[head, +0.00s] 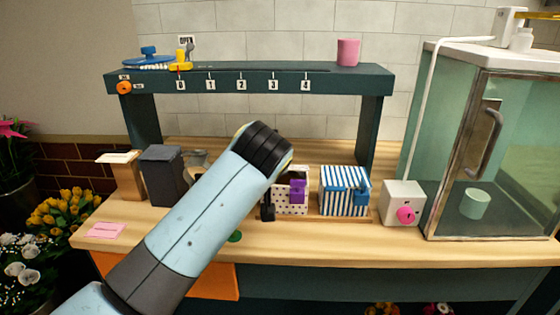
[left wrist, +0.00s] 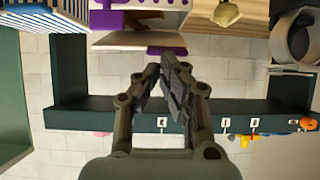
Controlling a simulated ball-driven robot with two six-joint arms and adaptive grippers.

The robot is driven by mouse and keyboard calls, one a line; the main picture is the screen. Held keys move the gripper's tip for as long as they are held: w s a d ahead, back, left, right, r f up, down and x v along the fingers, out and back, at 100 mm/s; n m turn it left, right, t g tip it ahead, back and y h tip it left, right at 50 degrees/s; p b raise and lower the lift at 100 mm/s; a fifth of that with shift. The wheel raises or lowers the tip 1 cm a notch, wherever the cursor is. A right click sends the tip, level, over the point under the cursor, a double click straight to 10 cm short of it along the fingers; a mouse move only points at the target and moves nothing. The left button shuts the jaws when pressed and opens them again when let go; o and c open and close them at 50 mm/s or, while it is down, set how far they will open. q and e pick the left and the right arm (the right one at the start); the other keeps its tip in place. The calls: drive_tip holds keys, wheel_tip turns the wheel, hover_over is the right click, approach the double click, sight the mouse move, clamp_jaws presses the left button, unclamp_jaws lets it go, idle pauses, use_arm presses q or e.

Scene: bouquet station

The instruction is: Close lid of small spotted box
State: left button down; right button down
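The small spotted box (head: 291,204), white with dark dots, stands on the wooden counter, partly hidden by my left arm in the head view. Its purple clasp (head: 298,190) is on the front. In the left wrist view, which is upside down, the box's purple trim (left wrist: 108,20) is at the top edge. A pale lid panel (left wrist: 140,40) with a purple tab appears raised, with a gap between it and the box. My left gripper (left wrist: 161,65) has its fingertips together with nothing visible between them, close to the box. My right gripper is not in view.
A blue-striped box (head: 343,203) stands just right of the spotted box. Further right are a white box with a pink knob (head: 405,204) and a glass cabinet (head: 485,150). A dark shelf (head: 250,80) spans behind. A dark grey container (head: 163,175) stands left.

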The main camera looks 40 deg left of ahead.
use_arm(q)
drive_tip(key=f+b, duration=0.1)
drive_tip(key=b, duration=0.1)
drive_tip(key=s+f+t+y+b, duration=0.1)
drive_tip(key=b, duration=0.1)
drive_tip(key=f+t+b, duration=0.1)
drive_tip(key=f+b, duration=0.1)
drive_tip(key=shift+s+d+f, duration=0.1)
drive_tip(key=shift+s+d, duration=0.05)
drive_tip(key=shift+d, duration=0.1)
idle(0.4)
